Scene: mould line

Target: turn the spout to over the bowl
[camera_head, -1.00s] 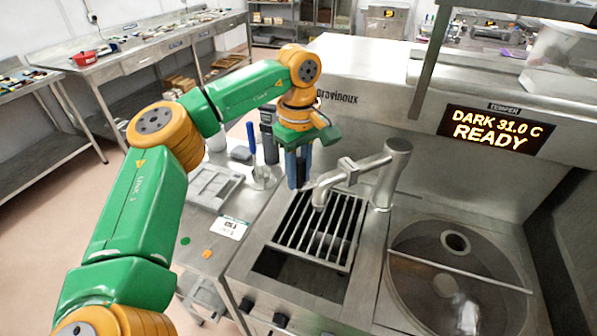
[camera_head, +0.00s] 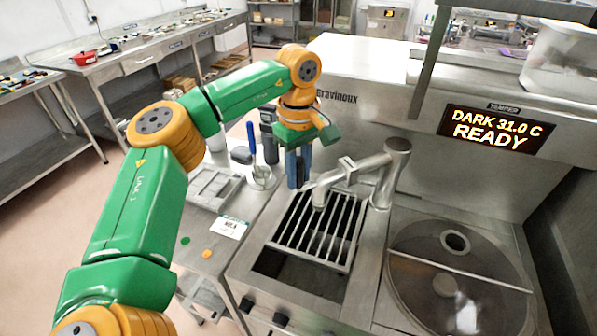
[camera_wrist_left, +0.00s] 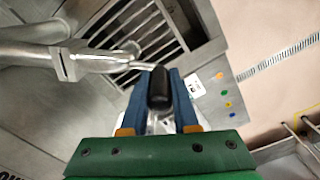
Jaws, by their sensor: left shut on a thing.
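The metal spout (camera_head: 350,172) runs from its upright post (camera_head: 392,170) toward the left, and its downturned end is above the slatted grate (camera_head: 318,232). A thin rod with a black handle (camera_wrist_left: 160,88) sticks out from the spout in the left wrist view. My left gripper (camera_head: 299,184) points down just left of the spout's end. Its blue fingers are shut on the black handle. The round bowl (camera_head: 508,250) is sunk in the counter to the right of the post, with a bar across it. The spout is not over it. My right gripper is not in view.
A display (camera_head: 497,131) on the machine's back wall reads DARK 31.0 C READY. A side table left of the grate holds a grey mould tray (camera_head: 215,186) and a blue-handled tool (camera_head: 251,140). The space above the bowl is clear.

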